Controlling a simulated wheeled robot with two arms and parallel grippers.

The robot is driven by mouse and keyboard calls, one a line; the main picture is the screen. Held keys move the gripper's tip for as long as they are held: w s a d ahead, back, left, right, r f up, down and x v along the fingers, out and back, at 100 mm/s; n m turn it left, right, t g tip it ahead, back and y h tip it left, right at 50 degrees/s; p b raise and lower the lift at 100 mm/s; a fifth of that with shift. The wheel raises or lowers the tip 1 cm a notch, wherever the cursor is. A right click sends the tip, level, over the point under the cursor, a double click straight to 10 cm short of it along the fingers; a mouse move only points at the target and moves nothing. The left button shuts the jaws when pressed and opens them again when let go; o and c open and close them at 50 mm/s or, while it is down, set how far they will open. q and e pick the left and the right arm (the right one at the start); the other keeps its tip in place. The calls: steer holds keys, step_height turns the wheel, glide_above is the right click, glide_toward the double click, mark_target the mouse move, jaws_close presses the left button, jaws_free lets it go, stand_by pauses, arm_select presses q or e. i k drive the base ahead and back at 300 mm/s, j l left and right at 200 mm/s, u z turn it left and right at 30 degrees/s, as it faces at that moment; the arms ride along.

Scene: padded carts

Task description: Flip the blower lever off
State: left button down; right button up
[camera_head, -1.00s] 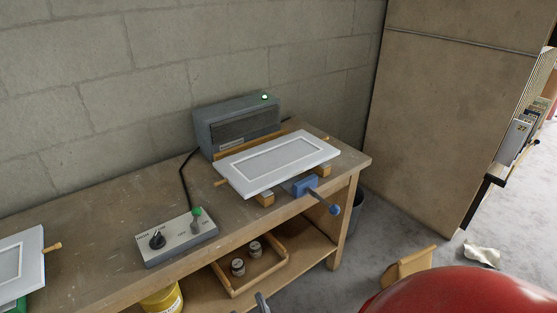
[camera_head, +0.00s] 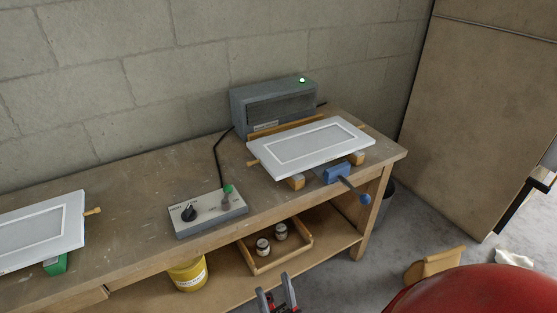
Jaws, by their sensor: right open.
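The grey control box (camera_head: 208,215) sits near the front edge of the workbench. It carries a black knob (camera_head: 188,214) and a lever with a green tip (camera_head: 228,189), which stands up at the box's right side. The lever's exact setting is hard to read at this size. My right gripper (camera_head: 277,296) is at the bottom edge, open and empty, in front of the bench and apart from the lever. My left gripper is not in view.
A white panel (camera_head: 310,146) rests on wooden blocks before the blower, beside a blue clamp (camera_head: 338,174). Another white panel (camera_head: 40,232) is at the left. The lower shelf has a yellow bucket (camera_head: 188,274) and a wooden tray (camera_head: 262,267) with jars. The bench between the left panel and the box is clear.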

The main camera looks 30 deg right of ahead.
mark_target(228, 189)
steer(key=l+u, duration=0.25)
steer(key=l, duration=0.4)
steer(key=i+l+u, duration=0.1)
steer(key=l+u, duration=0.15)
steer(key=l, duration=0.45)
